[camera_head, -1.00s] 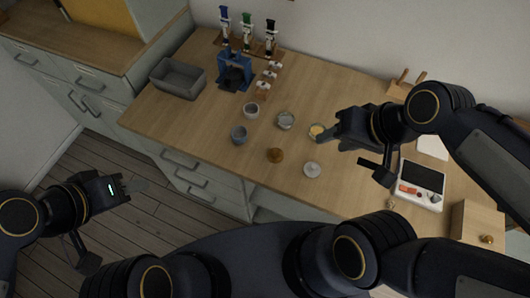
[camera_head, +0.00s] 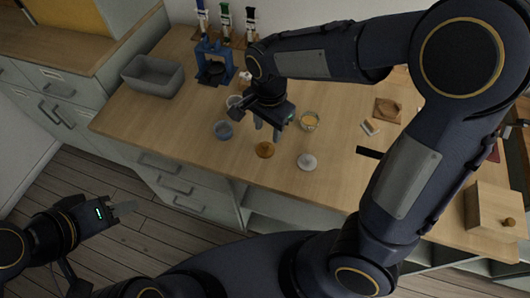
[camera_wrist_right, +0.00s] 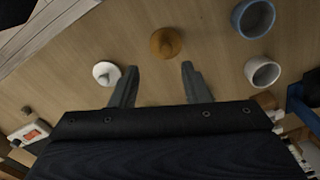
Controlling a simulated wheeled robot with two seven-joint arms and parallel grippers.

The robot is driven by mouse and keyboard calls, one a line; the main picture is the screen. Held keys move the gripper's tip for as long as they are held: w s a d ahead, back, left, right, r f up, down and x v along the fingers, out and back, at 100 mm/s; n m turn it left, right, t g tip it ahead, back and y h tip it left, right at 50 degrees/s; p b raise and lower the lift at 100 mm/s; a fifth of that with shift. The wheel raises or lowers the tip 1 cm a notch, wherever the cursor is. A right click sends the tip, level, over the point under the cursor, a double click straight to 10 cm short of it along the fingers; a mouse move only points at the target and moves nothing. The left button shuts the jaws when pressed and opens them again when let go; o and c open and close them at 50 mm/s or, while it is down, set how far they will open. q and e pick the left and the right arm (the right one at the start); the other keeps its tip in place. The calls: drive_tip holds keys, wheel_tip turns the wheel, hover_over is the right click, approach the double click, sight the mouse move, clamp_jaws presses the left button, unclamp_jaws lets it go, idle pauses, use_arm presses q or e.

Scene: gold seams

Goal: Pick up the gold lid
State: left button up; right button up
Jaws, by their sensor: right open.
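The gold lid (camera_head: 265,149) is a small round lid with a knob, lying on the wooden counter (camera_head: 210,165) near its front edge. It also shows in the right wrist view (camera_wrist_right: 166,42), just beyond and between my right fingertips. My right gripper (camera_head: 267,132) points down above the counter, just behind the lid in the head view; in the wrist view its fingers (camera_wrist_right: 158,72) are apart with nothing between them. My left gripper (camera_head: 128,210) is off to the left over the floor, away from the counter; its finger opening is unclear.
A white lid (camera_head: 307,162) lies right of the gold lid. A blue-grey cup (camera_head: 223,130) and a paler cup (camera_wrist_right: 263,71) stand on the other side. A grey bin (camera_head: 153,75) and wooden box (camera_head: 492,211) stand farther off.

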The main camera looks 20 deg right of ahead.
sight(264, 146)
drive_tip(key=f, duration=0.8)
drive_tip(key=shift+w+a, duration=0.35)
clamp_jaws()
